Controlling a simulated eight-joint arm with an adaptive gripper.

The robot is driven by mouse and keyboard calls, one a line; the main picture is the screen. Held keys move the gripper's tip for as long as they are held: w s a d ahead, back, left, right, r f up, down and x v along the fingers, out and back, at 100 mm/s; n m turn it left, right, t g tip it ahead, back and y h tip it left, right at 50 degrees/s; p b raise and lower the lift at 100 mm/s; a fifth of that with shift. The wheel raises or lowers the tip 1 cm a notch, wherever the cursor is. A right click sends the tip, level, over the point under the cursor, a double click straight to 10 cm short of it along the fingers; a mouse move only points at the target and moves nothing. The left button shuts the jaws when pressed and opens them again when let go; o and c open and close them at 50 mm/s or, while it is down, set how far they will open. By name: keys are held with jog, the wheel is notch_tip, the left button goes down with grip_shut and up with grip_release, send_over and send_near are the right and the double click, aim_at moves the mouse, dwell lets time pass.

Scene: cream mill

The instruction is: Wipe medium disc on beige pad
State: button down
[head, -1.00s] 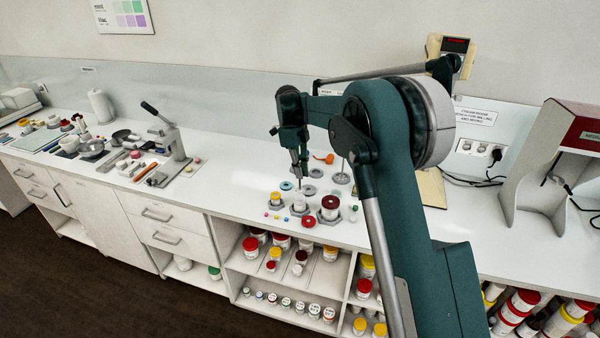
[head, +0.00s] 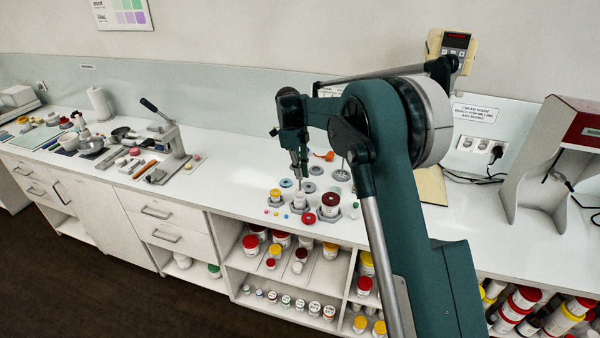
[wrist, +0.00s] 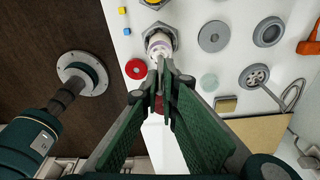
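My gripper (wrist: 165,68) points down at the counter. Its fingertips are close together, with no disc visible between them. In the head view, my gripper (head: 300,174) is just above a white jar (head: 299,202) in a grey hexagonal holder. That jar's pale lilac top (wrist: 158,42) shows just beyond the fingertips. Flat grey discs lie to the right in the wrist view: one disc (wrist: 214,36) and a ringed disc (wrist: 261,32). I cannot tell which is the medium one. A beige pad (wrist: 265,130) lies at lower right, partly hidden by my gripper; it also shows behind my arm (head: 432,187).
A red lid (wrist: 136,69) lies left of the fingertips. A perforated disc (wrist: 255,77) and an orange item (wrist: 309,42) lie to the right. A jar with a dark red top (head: 330,200) stands beside the white jar. A press (head: 170,145) stands at left.

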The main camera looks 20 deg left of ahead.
dwell(0.4)
jog(key=w+d+f+p, duration=0.1)
jog(key=w+d+p, duration=0.1)
jog(key=w+d, duration=1.7)
jog(key=d, duration=0.3)
jog(key=shift+w+d+p, duration=0.25)
jog(key=shift+d+p, duration=0.1)
jog(key=shift+d, duration=0.05)
jog(key=shift+f, duration=0.2)
jog(key=shift+f+b, duration=0.35)
jog(key=shift+f, duration=1.55)
jog(key=shift+f, duration=0.45)
jog(key=shift+s+b, duration=0.5)
jog(key=shift+s, duration=0.1)
jog(key=shift+w, duration=1.2)
dwell(0.7)
